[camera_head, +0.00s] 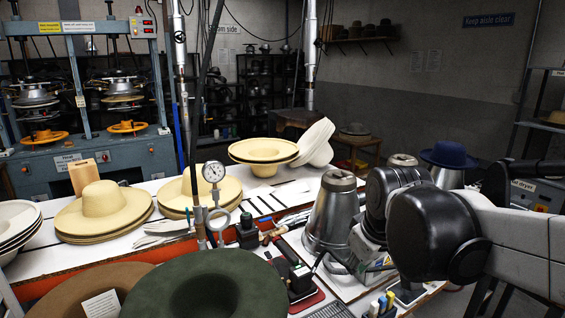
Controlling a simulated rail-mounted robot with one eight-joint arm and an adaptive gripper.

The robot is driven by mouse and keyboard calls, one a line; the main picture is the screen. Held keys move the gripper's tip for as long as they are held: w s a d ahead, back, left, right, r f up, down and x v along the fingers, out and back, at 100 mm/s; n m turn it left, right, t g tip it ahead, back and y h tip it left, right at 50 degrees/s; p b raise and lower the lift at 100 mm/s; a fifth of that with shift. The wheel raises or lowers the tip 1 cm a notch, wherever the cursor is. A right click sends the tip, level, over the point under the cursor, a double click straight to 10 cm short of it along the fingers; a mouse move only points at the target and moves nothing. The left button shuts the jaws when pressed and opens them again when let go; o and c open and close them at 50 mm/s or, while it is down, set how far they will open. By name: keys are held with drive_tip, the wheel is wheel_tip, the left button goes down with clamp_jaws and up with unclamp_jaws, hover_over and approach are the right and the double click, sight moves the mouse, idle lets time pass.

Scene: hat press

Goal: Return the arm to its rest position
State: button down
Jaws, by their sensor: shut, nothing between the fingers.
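My arm reaches in from the right edge as pale links and thick black joints. Its large black joint fills the lower right, and another dark rounded part sits just behind it. I cannot make out my gripper or its fingers. The arm's foreground joint covers part of the bench behind it. No hat is seen held by the arm.
Straw hats (104,203) and a green felt hat (243,284) lie on the left and front. A metal hat block (330,215) and a pressure gauge (213,171) stand up from the crowded bench. A navy hat (449,154) sits behind my arm. Presses (88,156) stand back left.

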drive_tip(key=s+d+f+m+t, duration=0.1)
drive_tip(key=s+d+f+m, duration=0.1)
drive_tip(key=s, duration=0.4)
drive_tip(key=s+d+f+m+t+b, duration=0.1)
drive_tip(key=s+d+m, duration=0.1)
drive_tip(key=s+m, duration=0.2)
drive_tip(key=shift+s+d+f+t, duration=0.25)
drive_tip(key=shift+s+f+t, duration=0.1)
drive_tip(key=shift+s, duration=1.1)
